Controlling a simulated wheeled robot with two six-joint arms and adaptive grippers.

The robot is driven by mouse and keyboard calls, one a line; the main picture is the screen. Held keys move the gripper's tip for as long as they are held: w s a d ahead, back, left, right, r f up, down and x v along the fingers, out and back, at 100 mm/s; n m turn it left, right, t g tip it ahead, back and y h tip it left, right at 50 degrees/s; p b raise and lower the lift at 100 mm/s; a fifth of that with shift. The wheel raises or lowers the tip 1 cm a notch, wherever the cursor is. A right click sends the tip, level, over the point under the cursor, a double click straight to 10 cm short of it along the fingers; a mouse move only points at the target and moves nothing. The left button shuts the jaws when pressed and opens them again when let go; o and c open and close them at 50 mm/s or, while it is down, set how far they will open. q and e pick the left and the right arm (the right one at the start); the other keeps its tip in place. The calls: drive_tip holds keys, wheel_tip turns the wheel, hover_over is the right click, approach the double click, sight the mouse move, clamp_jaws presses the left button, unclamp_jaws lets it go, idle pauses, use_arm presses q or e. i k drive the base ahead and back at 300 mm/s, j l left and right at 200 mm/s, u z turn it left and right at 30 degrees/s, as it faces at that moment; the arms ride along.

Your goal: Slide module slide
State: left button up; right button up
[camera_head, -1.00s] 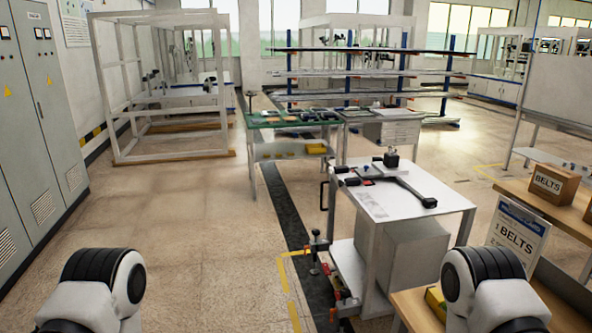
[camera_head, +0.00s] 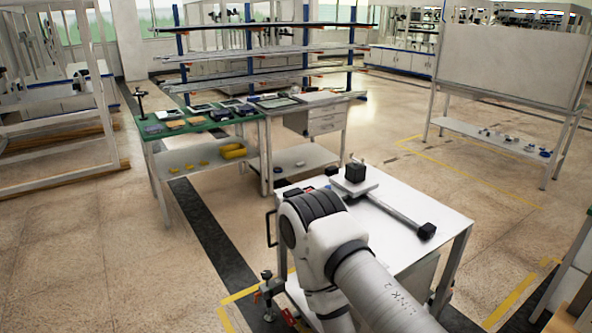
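A slide module (camera_head: 394,212) lies on the white-topped cart (camera_head: 450,222) in front of me. It is a grey bar with a black end block (camera_head: 427,231) at the near right and a pale plate carrying a black block (camera_head: 355,172) at the far end. My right arm reaches over the cart's left front part and hides part of its top. Its gripper is not visible, and my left arm and gripper are out of the picture.
A green-topped bench (camera_head: 190,130) with small parts and a yellow bin (camera_head: 233,151) stands behind left. A rack of long bars (camera_head: 260,68) is at the back. A white board (camera_head: 510,65) stands at right. Open floor lies between them, with red clamps (camera_head: 268,290) at the cart's lower left.

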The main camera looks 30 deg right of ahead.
sight(353, 183)
drive_tip(key=i+j+z, duration=0.1)
drive_tip(key=i+z, duration=0.35)
drive_tip(key=i+j+z, duration=0.2)
drive_tip(key=i+z, duration=0.15)
drive_tip(key=z, duration=0.15)
drive_tip(key=i+j+z, duration=0.45)
drive_tip(key=k+l, duration=0.1)
